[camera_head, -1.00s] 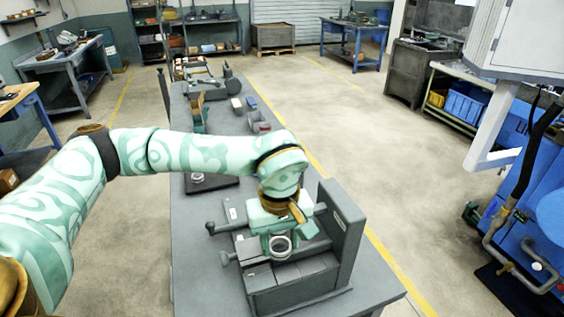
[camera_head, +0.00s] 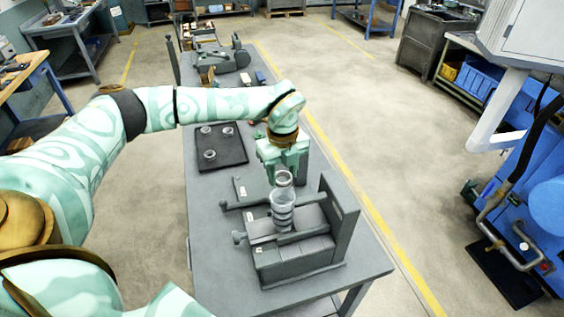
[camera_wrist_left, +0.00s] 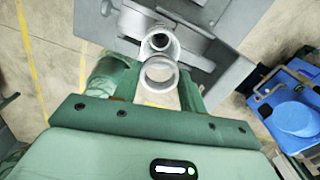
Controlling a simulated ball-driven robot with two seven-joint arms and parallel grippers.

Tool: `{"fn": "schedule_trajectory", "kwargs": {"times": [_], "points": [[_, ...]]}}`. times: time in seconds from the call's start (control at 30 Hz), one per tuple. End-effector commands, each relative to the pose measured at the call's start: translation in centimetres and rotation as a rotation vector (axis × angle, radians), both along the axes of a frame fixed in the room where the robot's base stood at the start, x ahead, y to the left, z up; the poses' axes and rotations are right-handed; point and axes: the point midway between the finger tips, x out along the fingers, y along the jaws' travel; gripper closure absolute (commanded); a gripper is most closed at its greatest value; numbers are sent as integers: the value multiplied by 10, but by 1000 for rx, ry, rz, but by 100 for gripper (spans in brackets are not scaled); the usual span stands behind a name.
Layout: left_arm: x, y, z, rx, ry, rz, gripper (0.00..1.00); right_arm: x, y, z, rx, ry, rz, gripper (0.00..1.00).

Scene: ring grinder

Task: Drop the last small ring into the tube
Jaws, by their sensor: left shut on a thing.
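The small ring (camera_head: 284,182) is pale grey and held between the fingertips of my left gripper (camera_head: 284,172). In the left wrist view the same ring (camera_wrist_left: 159,88) sits between the fingers of my left gripper (camera_wrist_left: 160,85). The tube (camera_head: 282,221) is clear grey and stands upright in a grey fixture (camera_head: 295,263). In the head view the held ring appears just above the tube's mouth. In the wrist view the tube (camera_wrist_left: 148,46) shows beyond the ring, not lined up with it in the picture. My right gripper is not in view.
A dark tray (camera_head: 234,156) with several rings lies on the grey table (camera_head: 213,252) behind the fixture. The fixture has a tall side plate (camera_head: 344,222) right of the tube and handles at its left. Bare table surface lies left of the fixture.

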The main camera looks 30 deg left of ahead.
Motion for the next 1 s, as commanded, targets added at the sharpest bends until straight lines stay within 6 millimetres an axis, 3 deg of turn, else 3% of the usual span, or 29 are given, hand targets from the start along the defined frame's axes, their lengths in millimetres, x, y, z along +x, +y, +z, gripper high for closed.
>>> {"fn": "schedule_trajectory", "kwargs": {"times": [0.27,0.7,1.0], "points": [[2,2,-8,0,1,101,82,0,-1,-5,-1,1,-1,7],[1,2,-50,1,2,98,82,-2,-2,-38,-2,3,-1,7],[2,2,-55,1,0,97,82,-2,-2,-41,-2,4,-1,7]]}}
